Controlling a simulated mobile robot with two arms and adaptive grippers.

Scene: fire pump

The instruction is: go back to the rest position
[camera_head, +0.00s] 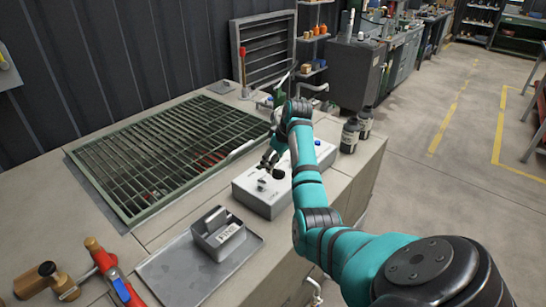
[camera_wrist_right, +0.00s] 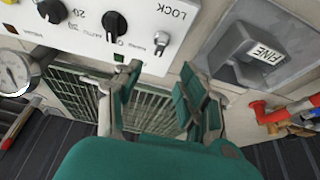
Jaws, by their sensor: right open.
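My right arm reaches in from the lower right in the head view. Its gripper (camera_head: 272,160) is above the workbench, over the far left part of a white control box (camera_head: 262,198). In the right wrist view the gripper (camera_wrist_right: 158,95) has its two green fingers spread apart, with nothing between them. The box's panel (camera_wrist_right: 145,22) shows there beyond the fingers, with black knobs, a small metal switch and the word LOCK. My left gripper is in neither view.
A green floor-type grate (camera_head: 160,160) is set in the bench at left. A grey bin marked FINE (camera_head: 218,233) stands on a metal tray (camera_head: 185,275). A red-handled tool (camera_head: 115,275) lies front left. Dark bottles (camera_head: 350,135) stand behind the box. Open floor lies at right.

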